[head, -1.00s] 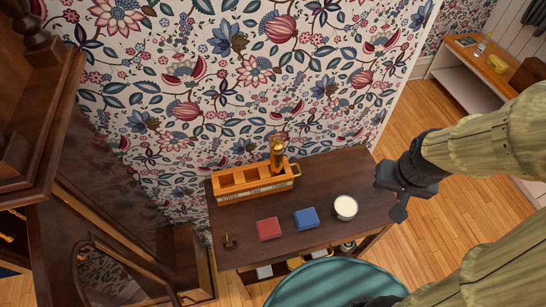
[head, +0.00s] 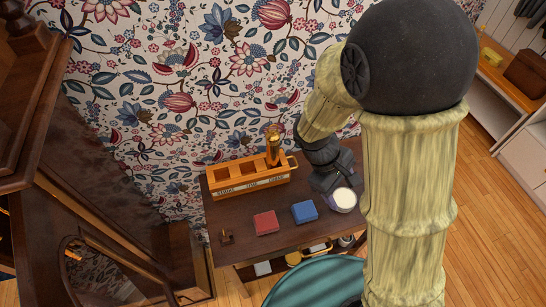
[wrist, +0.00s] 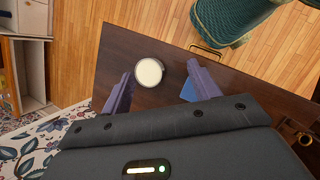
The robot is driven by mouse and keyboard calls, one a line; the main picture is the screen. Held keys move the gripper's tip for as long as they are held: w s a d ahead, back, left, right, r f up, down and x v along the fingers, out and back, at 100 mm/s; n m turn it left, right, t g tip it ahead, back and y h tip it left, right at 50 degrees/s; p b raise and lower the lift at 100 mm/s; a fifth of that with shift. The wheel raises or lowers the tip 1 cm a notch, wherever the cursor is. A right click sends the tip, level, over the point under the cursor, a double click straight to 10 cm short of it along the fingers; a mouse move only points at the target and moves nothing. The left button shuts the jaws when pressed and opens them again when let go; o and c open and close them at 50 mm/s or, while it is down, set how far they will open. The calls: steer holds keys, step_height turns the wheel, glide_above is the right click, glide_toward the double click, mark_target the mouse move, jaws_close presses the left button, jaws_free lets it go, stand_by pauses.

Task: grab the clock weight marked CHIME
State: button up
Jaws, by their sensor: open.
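A brass cylindrical clock weight (head: 273,145) stands upright in the right-hand compartment of a wooden rack (head: 250,183) on the dark table, against the wall. The rack's front plate carries several labels; the right one appears to read CHIME. The rack's other two compartments look empty. My gripper (head: 328,182) is over the table's right part, right of the weight and apart from it. I cannot make out the weight in the wrist view.
A white-topped round container (head: 343,199) stands close by my gripper, and also shows in the wrist view (wrist: 149,72). A blue box (head: 305,211), a red box (head: 266,222) and a small brown item (head: 227,237) lie along the table's front. A teal seat (head: 318,282) stands before it.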

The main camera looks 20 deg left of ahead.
steer(key=w+a+f+n+t+h+b, duration=0.1)
steer(key=a+f+n+t+h, duration=0.2)
steer(key=a+n, duration=0.25)
steer(key=n+t+b, duration=0.3)
steer(key=n+t, duration=1)
steer(key=t, duration=0.1)
glide_toward(269, 150)
steer(key=s, duration=0.2)
steer(key=s+a, duration=0.1)
steer(key=shift+s+a+r+y, duration=0.1)
steer(key=shift+s+r+y, duration=0.15)
steer(key=shift+r+y, duration=0.15)
steer(key=shift+w, duration=0.1)
steer(key=p+x, duration=0.1)
steer(key=x, duration=1)
steer(key=shift+w+d+f+p, duration=0.15)
steer(key=shift+w+d+p, duration=0.1)
steer(key=shift+p, duration=0.15)
steer(key=shift+w, duration=0.25)
steer(key=shift+d, duration=0.1)
